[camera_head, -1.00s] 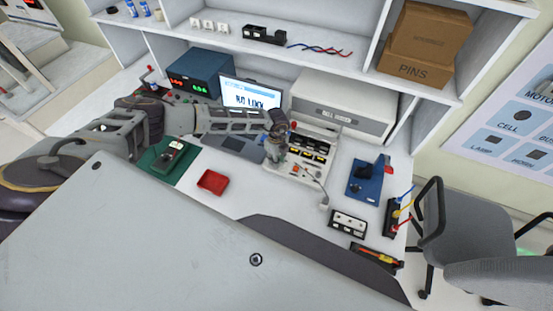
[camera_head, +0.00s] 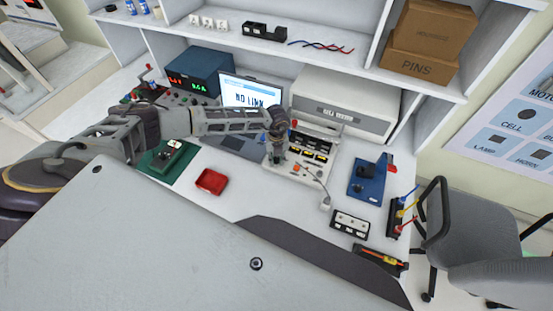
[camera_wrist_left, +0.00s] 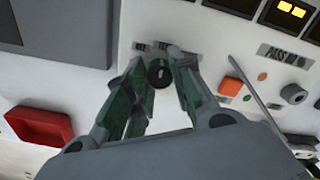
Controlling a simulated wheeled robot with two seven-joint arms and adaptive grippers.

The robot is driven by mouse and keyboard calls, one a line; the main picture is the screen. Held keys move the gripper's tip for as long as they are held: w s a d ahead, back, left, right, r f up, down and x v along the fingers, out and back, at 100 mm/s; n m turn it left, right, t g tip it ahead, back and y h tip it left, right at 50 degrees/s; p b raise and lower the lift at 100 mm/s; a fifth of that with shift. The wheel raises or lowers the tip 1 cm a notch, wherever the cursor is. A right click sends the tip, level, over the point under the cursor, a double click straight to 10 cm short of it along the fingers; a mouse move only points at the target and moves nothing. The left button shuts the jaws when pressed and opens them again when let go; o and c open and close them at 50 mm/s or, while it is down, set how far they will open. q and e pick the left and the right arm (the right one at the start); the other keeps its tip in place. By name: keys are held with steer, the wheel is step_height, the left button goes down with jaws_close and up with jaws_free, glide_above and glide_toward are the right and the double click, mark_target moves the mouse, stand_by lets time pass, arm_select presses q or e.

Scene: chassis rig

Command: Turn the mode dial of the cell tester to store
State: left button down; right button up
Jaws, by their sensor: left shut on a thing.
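The cell tester (camera_head: 312,182) appears to be the white panel unit in the middle of the bench, and its pale face (camera_wrist_left: 226,66) fills much of the left wrist view. My left gripper (camera_head: 279,157) is at its left side, pointing down. In the left wrist view my left gripper (camera_wrist_left: 160,80) is shut on a small round black dial (camera_wrist_left: 159,72), with one green finger on each side. Small dark labels sit around the dial, partly covered by the fingers and too small to read. The dial's setting cannot be told. My right gripper is not in view.
An orange button (camera_wrist_left: 231,86) and a grey knob (camera_wrist_left: 293,94) are on the panel to the right of the dial. A thin rod stands between them. A red tray (camera_head: 211,182) lies to the left, and a laptop (camera_head: 250,93) reading "NO LINK" stands behind.

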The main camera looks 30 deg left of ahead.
mark_target(276, 158)
arm_select(q)
steer(key=m+b, duration=0.2)
steer(key=m, duration=0.3)
steer(key=shift+b, duration=0.3)
steer(key=shift+a+m+b, duration=0.1)
steer(key=shift+m+b, duration=1.2)
steer(key=shift+m, duration=1.3)
steer(key=c, duration=1.2)
jaws_free()
steer(key=shift+r, duration=0.1)
step_height(276, 158, up, 12)
